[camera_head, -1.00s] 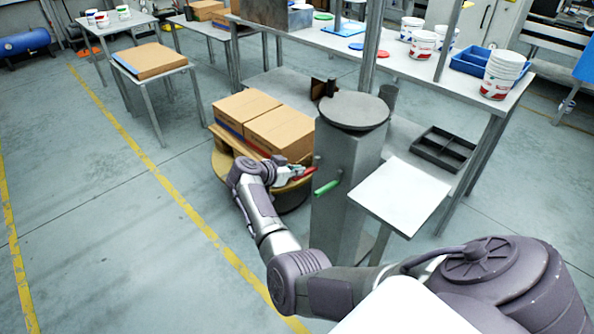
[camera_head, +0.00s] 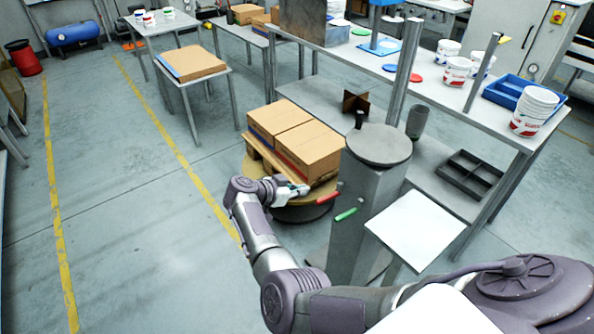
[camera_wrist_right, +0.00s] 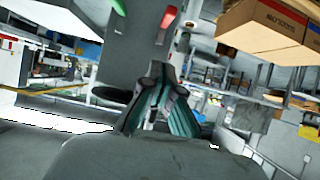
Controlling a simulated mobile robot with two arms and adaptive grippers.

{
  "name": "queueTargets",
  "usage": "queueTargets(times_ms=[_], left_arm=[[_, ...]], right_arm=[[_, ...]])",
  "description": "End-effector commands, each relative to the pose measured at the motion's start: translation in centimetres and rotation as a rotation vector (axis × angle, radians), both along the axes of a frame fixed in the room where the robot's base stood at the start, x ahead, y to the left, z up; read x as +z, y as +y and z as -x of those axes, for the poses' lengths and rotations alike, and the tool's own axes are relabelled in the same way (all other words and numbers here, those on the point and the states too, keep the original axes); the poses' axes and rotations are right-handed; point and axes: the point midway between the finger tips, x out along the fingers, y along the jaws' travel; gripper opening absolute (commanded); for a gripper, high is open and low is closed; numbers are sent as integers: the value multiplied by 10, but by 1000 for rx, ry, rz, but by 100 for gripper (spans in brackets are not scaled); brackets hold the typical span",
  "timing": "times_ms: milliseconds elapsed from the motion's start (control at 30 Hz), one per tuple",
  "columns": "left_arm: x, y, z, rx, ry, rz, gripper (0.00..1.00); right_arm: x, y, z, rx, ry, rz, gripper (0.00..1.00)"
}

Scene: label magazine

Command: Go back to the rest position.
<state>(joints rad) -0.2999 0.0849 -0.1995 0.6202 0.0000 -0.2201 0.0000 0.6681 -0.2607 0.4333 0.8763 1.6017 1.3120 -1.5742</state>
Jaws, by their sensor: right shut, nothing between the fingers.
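My right gripper (camera_head: 299,190) is shut and empty, in front of the cartons and left of the grey post (camera_head: 358,222) in the head view. Its shut fingers (camera_wrist_right: 160,90) also show in the right wrist view. A red handle (camera_head: 328,197) and a green handle (camera_head: 346,214) stick out from the post, just right of the fingertips. In the wrist view, the red handle (camera_wrist_right: 168,18) appears beyond the fingers, apart from them. My left gripper is not in view.
Cartons (camera_head: 309,152) sit on a pallet on a round turntable (camera_head: 305,213) close behind the gripper. A white-topped stand (camera_head: 416,229) is right of the post. A long bench (camera_head: 440,85) holds tubs and a blue crate (camera_head: 508,90). Floor at left is clear.

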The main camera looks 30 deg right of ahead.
Motion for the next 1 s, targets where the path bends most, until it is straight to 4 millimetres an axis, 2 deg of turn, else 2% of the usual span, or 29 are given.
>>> queueTargets(times_ms=[233,367,467,567,667,700,767,800,867,1000], left_arm=[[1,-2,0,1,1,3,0],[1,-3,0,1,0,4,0],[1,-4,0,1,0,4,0],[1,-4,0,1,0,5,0],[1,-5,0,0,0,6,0],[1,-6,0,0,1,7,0],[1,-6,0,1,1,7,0],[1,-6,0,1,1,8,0],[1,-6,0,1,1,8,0],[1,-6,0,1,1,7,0]], right_arm=[[-2,1,1,8,-3,14,0],[-19,-10,1,121,-51,153,0],[-53,-5,-1,377,-113,303,0],[-114,32,9,738,-130,335,0],[-172,69,36,995,-93,260,0],[-195,81,51,1077,-65,218,0],[-228,99,78,1183,-18,149,0],[-250,109,98,1244,20,99,0],[-280,122,130,1325,81,21,0],[-341,143,217,1462,248,-164,0]])
